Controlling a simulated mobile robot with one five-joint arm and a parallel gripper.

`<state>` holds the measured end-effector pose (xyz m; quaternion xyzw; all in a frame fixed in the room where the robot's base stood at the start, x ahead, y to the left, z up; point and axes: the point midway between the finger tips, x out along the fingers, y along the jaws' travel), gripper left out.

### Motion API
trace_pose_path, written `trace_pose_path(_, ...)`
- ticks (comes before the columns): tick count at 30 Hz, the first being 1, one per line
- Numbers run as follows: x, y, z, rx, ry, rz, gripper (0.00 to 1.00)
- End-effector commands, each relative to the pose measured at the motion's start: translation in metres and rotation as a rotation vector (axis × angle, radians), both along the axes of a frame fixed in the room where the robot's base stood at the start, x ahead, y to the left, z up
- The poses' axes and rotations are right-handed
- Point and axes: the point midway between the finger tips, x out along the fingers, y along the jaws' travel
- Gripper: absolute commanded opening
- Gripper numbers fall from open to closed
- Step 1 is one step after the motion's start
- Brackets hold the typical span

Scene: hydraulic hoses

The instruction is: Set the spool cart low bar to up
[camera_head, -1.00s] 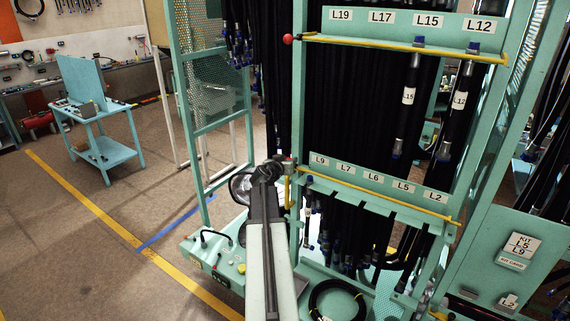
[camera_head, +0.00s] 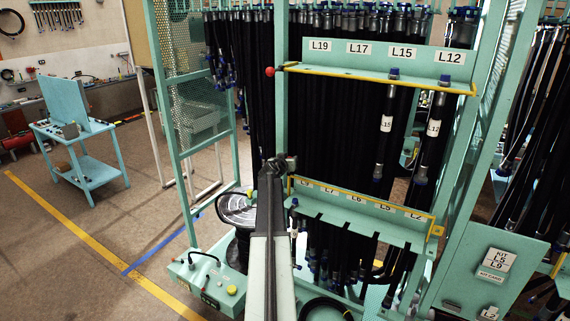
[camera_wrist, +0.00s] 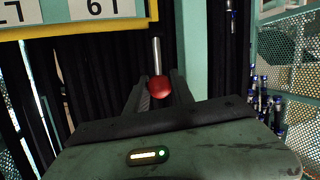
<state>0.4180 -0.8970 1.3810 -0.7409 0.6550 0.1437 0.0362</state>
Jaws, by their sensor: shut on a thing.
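The low bar (camera_head: 365,197) is a yellow bar on the spool cart's lower shelf. It runs along the top edge of the plate labelled L9, L7, L6, L5 and L2, above the labels. It also shows along the L9 and L7 plate in the wrist view (camera_wrist: 75,26), where the labels appear upside down. My gripper (camera_head: 283,162) is at the bar's left end. In the wrist view my gripper (camera_wrist: 160,96) is shut on a red ball knob (camera_wrist: 160,88) with a metal stem. The knob is hidden in the head view.
The upper yellow bar (camera_head: 380,80) lies below the labels L19 to L12, with its own red knob (camera_head: 269,72). Black hoses hang behind both shelves. A green control box (camera_head: 212,280) stands low at left. Open floor lies further left, near a blue bench (camera_head: 80,150).

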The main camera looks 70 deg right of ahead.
Motion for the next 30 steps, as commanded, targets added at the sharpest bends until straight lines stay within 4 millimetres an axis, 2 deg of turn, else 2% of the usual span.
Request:
trace_pose_path(3,-0.004,-0.012,-0.002,0.002,0.002,-0.007,0.0)
trace_pose_path(9,-0.005,-0.02,-0.003,0.002,0.002,-0.007,0.0)
trace_pose_path(24,-0.005,-0.022,-0.003,0.003,0.002,-0.006,0.0)
trace_pose_path(25,-0.005,-0.022,-0.003,0.003,0.002,-0.006,0.31)
trace_pose_path(27,-0.005,-0.022,-0.003,0.003,0.002,-0.006,0.5)
trace_pose_path(30,-0.004,-0.021,-0.003,0.002,0.001,-0.004,0.5)
